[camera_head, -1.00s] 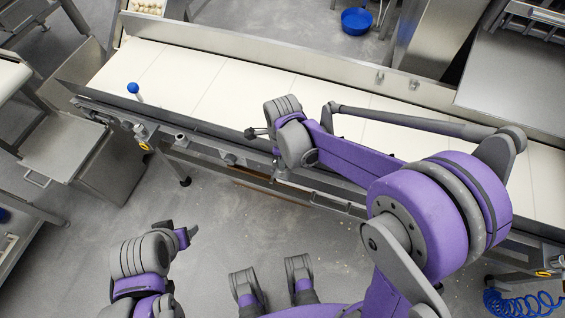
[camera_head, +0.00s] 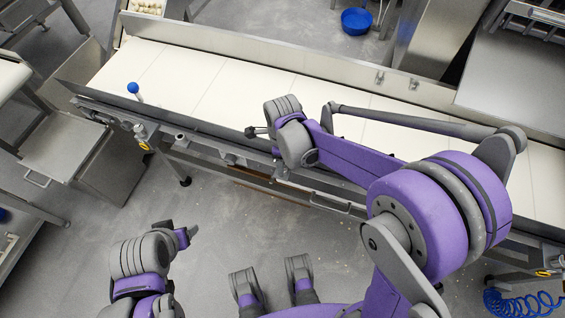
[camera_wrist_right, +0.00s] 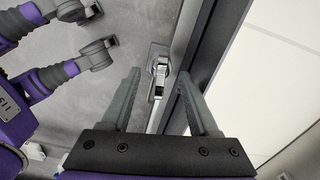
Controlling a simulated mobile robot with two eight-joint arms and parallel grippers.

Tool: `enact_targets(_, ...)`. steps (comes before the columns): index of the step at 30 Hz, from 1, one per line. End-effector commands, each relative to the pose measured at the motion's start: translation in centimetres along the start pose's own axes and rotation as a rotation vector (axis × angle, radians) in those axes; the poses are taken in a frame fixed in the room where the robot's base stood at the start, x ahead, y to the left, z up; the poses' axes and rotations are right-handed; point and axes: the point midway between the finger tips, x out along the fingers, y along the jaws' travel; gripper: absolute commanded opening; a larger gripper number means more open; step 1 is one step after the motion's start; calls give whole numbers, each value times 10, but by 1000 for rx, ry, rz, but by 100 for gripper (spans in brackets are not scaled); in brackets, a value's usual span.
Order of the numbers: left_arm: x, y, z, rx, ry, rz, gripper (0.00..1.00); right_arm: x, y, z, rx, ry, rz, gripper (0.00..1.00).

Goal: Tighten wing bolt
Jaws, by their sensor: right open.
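The wing bolt (camera_wrist_right: 159,76) is a small shiny metal piece at the side rail of the conveyor in the right wrist view. My right gripper (camera_wrist_right: 157,88) is open, with one finger on each side of the bolt in that picture. I cannot tell whether either finger touches it. In the head view my right gripper (camera_head: 254,132) is at the conveyor's near edge, and I cannot make out the bolt there. My left gripper (camera_head: 190,233) is low at the left, away from the conveyor, and its jaws are not clear.
The conveyor (camera_head: 216,95) has a white belt and metal side rails. A blue-knobbed lever (camera_head: 133,88) stands at its near left edge. A steel table (camera_head: 62,148) is at the left, and a blue bowl (camera_head: 356,20) is beyond the conveyor. Floor is open below the near rail.

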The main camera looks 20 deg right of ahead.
Motion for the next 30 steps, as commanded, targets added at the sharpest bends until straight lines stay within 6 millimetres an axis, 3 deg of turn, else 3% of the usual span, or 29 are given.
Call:
enact_targets(18,-1,0,-1,0,0,0,64,-2,0,0,0,0,-1,64)
enact_targets(30,-22,0,-12,0,8,0,64,-32,-1,0,0,0,-2,64)
